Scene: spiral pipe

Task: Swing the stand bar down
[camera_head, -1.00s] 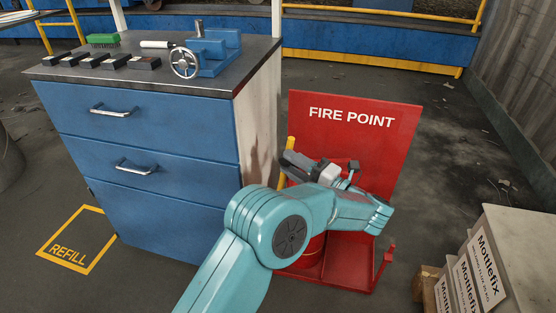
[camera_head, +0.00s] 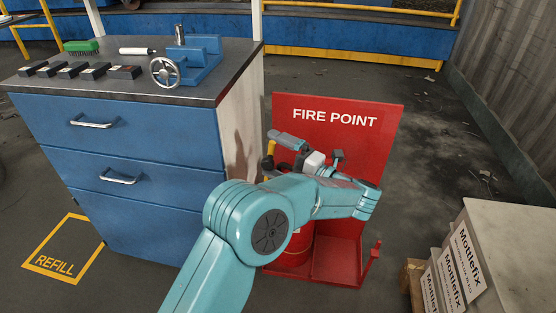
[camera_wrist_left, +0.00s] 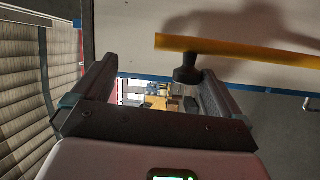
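The red FIRE POINT stand (camera_head: 352,150) stands on the floor right of the blue cabinet. A yellow bar (camera_head: 270,149), apparently the stand bar, shows at its left side, mostly hidden by my left gripper (camera_head: 279,153). In the left wrist view the yellow bar (camera_wrist_left: 240,50) runs across the upper right, with a black knob (camera_wrist_left: 187,70) below its left end. My left gripper is open. The knob lies between its fingers in that picture, close to the right finger; I cannot tell whether they touch. My right gripper is not in view.
A red cylinder (camera_head: 293,252) stands in the stand, partly behind my left arm. The blue cabinet (camera_head: 150,190) with a vise (camera_head: 190,60) on top is at left. Mottlefix boxes (camera_head: 490,250) stand at lower right. Floor is clear around the yellow REFILL square (camera_head: 62,250).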

